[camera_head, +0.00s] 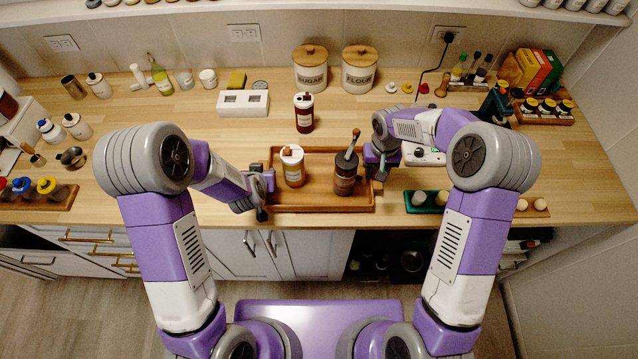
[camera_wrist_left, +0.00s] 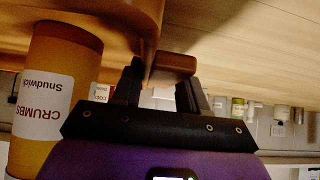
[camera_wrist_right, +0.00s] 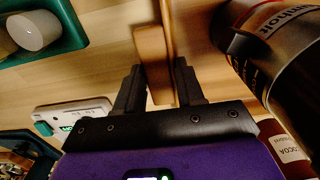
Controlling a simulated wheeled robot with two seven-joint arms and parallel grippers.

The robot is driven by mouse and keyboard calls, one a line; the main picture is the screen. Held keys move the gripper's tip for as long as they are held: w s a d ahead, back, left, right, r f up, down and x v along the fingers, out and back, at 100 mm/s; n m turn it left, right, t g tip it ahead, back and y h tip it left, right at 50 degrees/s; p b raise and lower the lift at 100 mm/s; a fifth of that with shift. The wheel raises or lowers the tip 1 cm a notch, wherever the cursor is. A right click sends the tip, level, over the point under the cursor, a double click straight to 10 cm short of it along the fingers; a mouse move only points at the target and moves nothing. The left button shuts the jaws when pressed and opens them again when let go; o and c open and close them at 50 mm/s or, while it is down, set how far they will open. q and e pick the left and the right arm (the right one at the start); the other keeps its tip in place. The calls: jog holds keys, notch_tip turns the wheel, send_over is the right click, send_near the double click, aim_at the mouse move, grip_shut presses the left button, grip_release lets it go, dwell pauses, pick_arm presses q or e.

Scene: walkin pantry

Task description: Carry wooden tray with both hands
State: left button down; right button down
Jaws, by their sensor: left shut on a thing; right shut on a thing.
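The wooden tray (camera_head: 319,208) is on the counter near its front edge. On it stand a white-labelled crumbs jar (camera_head: 293,167) at the left and a dark canister with a tall handle (camera_head: 346,175) at the right. My left gripper (camera_head: 264,190) is shut on the tray's left side; in the left wrist view its fingers (camera_wrist_left: 160,85) straddle the wooden handle. My right gripper (camera_head: 376,168) is shut on the tray's right side; in the right wrist view its fingers (camera_wrist_right: 157,80) straddle the wooden edge. I cannot tell whether the tray touches the counter.
A dark red cocoa jar (camera_head: 304,113) stands just behind the tray. Sugar (camera_head: 310,69) and flour (camera_head: 359,70) canisters stand at the back. A green tray with cups (camera_head: 427,201) lies to the right. Counter left of the tray is partly clear.

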pick_arm(q)
jog(key=shift+f, duration=0.3)
pick_arm(e)
jog(key=shift+f, duration=0.3)
pick_arm(q)
jog(key=c, duration=1)
grip_release()
jog(key=shift+f, duration=0.1)
pick_arm(e)
jog(key=c, duration=1.1)
grip_release()
jog(key=shift+f, duration=0.1)
pick_arm(q)
jog(key=o, duration=0.4)
pick_arm(e)
jog(key=o, duration=0.4)
pick_arm(q)
jog(key=v, duration=0.7)
jog(key=shift+s+r, duration=0.15)
jog(key=shift+r, duration=0.1)
jog(key=shift+s, duration=0.1)
pick_arm(e)
notch_tip(320, 180, up, 12)
